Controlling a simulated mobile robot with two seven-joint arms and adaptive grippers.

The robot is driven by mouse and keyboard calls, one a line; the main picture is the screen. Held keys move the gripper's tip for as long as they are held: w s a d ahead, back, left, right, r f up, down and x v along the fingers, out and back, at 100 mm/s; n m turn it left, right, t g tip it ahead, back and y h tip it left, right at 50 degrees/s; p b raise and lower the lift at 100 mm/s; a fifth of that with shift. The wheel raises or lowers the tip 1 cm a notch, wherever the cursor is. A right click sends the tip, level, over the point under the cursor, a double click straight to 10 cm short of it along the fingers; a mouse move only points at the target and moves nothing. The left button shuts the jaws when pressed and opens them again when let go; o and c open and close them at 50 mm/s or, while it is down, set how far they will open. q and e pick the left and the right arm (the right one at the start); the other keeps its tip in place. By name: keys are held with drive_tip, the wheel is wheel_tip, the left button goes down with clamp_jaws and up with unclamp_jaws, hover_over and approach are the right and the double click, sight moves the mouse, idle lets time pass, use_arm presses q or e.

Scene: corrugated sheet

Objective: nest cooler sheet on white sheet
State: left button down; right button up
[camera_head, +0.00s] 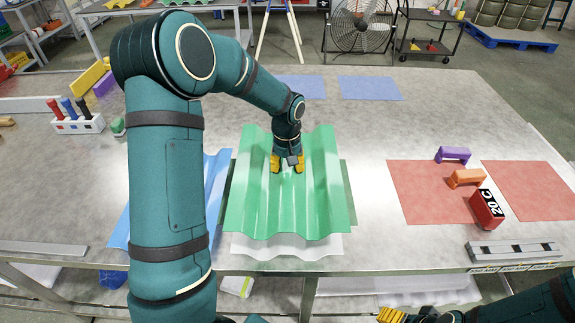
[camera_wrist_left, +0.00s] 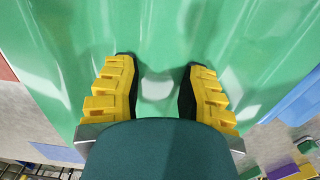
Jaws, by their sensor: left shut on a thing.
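The green corrugated sheet (camera_head: 319,197) is in the middle of the table, over the white corrugated sheet (camera_head: 285,247). Only the white sheet's near edge shows; the rest is hidden beneath the green one. I cannot tell whether the two sheets touch. My left gripper (camera_head: 287,164) points down at the green sheet and is shut on one of its ridges. In the left wrist view the yellow fingers (camera_wrist_left: 157,92) sit on either side of that ridge. A blue corrugated sheet (camera_head: 215,180) lies to the left, partly hidden by my arm. My right gripper (camera_head: 391,315) is at the lower right edge, its opening unclear.
A red block marked 20 C (camera_head: 487,209), an orange bridge block (camera_head: 466,178) and a purple one (camera_head: 453,154) stand around red mats (camera_head: 420,192). A grey bar (camera_head: 513,250) lies near the front edge. A tool rack (camera_head: 80,124) stands left. The back middle is mostly clear.

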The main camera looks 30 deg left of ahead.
use_arm(q)
drive_tip(key=shift+f+b, duration=0.85)
drive_tip(key=shift+f, duration=0.5)
drive_tip(key=shift+f+b, duration=1.8)
drive_tip(key=shift+f, duration=0.95)
drive_tip(key=c, duration=0.6)
unclamp_jaws()
wheel_tip(320, 180, up, 12)
drive_tip(key=shift+a+r, duration=0.1)
